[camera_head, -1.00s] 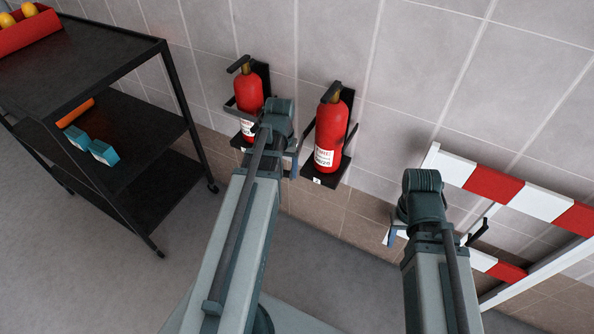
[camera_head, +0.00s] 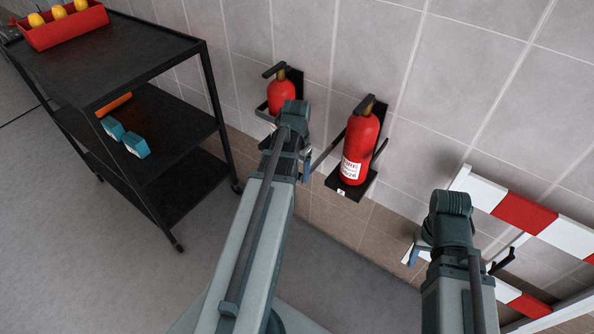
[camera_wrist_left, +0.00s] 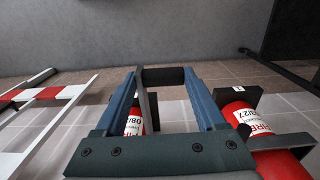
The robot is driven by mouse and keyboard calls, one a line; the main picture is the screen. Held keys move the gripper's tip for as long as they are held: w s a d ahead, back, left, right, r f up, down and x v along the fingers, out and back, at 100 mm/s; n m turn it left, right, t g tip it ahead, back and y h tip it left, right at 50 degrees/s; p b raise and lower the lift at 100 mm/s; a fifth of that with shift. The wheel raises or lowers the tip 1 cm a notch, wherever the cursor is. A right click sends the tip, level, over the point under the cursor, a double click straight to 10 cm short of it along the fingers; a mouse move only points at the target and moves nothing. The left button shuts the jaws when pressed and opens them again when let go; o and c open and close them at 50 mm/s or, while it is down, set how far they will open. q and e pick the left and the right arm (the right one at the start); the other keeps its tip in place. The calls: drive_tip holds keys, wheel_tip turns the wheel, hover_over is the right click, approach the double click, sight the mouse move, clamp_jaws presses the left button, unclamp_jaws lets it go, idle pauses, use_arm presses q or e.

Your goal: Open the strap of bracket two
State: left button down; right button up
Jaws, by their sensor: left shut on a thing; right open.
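Two red fire extinguishers hang in black wall brackets. The right extinguisher (camera_head: 358,150) stands upright in its bracket (camera_head: 350,188), whose small tag I cannot read. A thin dark strap (camera_head: 326,146) reaches from this bracket's left side, clear of the extinguisher's front, toward my left gripper (camera_head: 306,167). In the left wrist view, my left gripper (camera_wrist_left: 163,77) is shut on the dark strap end, with part of an extinguisher (camera_wrist_left: 135,122) behind it. The left extinguisher (camera_head: 281,93) is partly hidden by my left arm. My right gripper (camera_head: 414,256) is open, low on the right, mostly hidden by its wrist.
A black cart (camera_head: 165,38) stands at the left with a red bin (camera_head: 65,32) on top and blue items (camera_head: 136,145) below. A red-and-white barrier (camera_head: 525,213) stands at the right by the wall. The floor in front is clear.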

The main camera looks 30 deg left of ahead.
use_arm(q)
drive_tip(key=shift+a, duration=0.1)
drive_tip(key=shift+c, duration=0.6)
unclamp_jaws()
drive_tip(key=shift+r, duration=0.1)
wheel_tip(320, 180, up, 14)
drive_tip(key=p, duration=1.3)
drive_tip(key=shift+f+p, duration=0.2)
drive_tip(key=shift+p, duration=0.2)
drive_tip(key=s+d+f+m+b, duration=0.1)
drive_tip(key=s+d, duration=0.1)
drive_tip(key=d, duration=0.8)
drive_tip(key=s+d+f+m+b, duration=0.1)
drive_tip(key=s+d+f+b, duration=0.1)
drive_tip(key=d, duration=0.8)
drive_tip(key=s+d+f+m+y+b, duration=0.1)
drive_tip(key=s+d, duration=0.2)
drive_tip(key=d, duration=0.7)
drive_tip(key=shift+s+d+f+m, duration=0.2)
drive_tip(key=shift+s+d+m, duration=0.05)
drive_tip(key=shift+s+m, duration=0.1)
